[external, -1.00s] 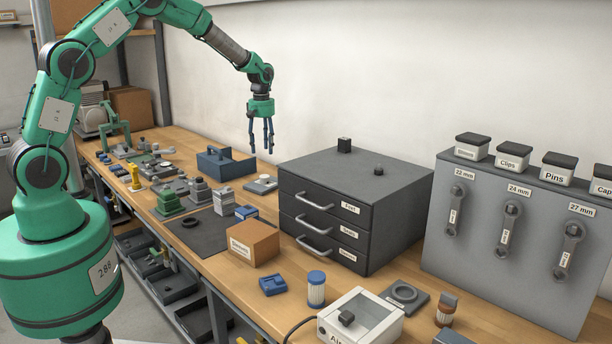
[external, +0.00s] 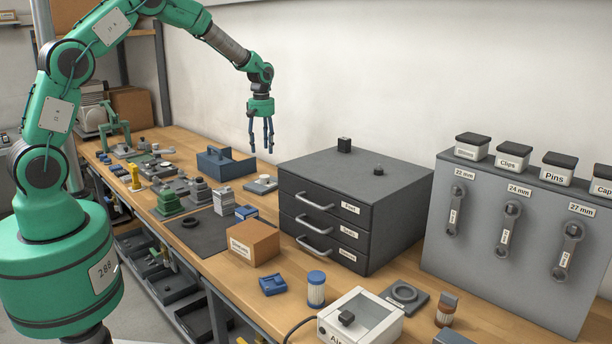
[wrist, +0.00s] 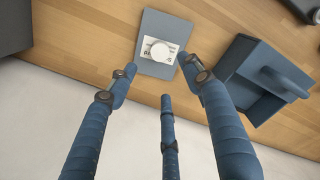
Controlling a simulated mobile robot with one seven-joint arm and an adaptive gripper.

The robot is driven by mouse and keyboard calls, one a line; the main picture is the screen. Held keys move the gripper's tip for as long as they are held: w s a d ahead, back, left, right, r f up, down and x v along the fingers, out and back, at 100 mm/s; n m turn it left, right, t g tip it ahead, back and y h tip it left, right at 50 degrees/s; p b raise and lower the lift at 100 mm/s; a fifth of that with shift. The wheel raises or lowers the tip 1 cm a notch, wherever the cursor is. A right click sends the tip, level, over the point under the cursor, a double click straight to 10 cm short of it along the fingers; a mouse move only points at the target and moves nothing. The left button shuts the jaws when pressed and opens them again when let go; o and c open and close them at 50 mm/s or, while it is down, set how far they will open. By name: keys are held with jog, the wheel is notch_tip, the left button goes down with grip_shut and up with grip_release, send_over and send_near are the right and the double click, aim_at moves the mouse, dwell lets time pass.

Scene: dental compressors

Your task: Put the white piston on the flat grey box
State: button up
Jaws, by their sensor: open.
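A small white round piece, which looks like the white piston (wrist: 163,53), rests on a flat grey box (wrist: 155,22) with a white printed label beneath the piece. In the external view the flat grey box (external: 255,188) lies on the bench left of the dark drawer cabinet, with the white piston (external: 264,178) small on top. My gripper (external: 261,146) hangs above them, fingers pointing down, apart from both. In the wrist view my gripper (wrist: 160,80) is open and empty, its blue fingers spread and the piston seen beyond their tips.
A blue-grey open carrier with a handle (wrist: 265,75) stands close beside the flat box. The drawer cabinet (external: 335,237) rises to the right, with small dark knobs on top. A cardboard box (external: 253,243) and several small parts crowd the bench in front. The wall is behind.

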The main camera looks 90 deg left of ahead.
jog(key=w+d+r+m+t+y, duration=0.15)
jog(key=d+r+m, duration=0.25)
jog(key=d+r, duration=0.7)
jog(key=w+d+r+m+h, duration=0.1)
jog(key=w+d+r+m, duration=0.15)
jog(key=d+r, duration=0.8)
jog(key=s+d+r+m+t, duration=0.1)
jog(key=s+d+r+m, duration=0.1)
jog(key=d, duration=0.5)
jog(key=s+d+r+m, duration=0.2)
jog(key=d, duration=0.5)
jog(key=s+d+r+m+t, duration=0.1)
jog(key=s+d+r+m, duration=0.15)
jog(key=d, duration=0.35)
jog(key=s+d+m+t, duration=0.2)
jog(key=s+d+m, duration=0.7)
jog(key=s+d, duration=0.9)
jog(key=shift+s+d+f+m, duration=0.15)
jog(key=shift+s+d+m, duration=0.15)
jog(key=shift+s+d, duration=0.1)
jog(key=shift+w+f, duration=0.1)
jog(key=shift+f+b, duration=0.45)
jog(key=shift+b, duration=0.1)
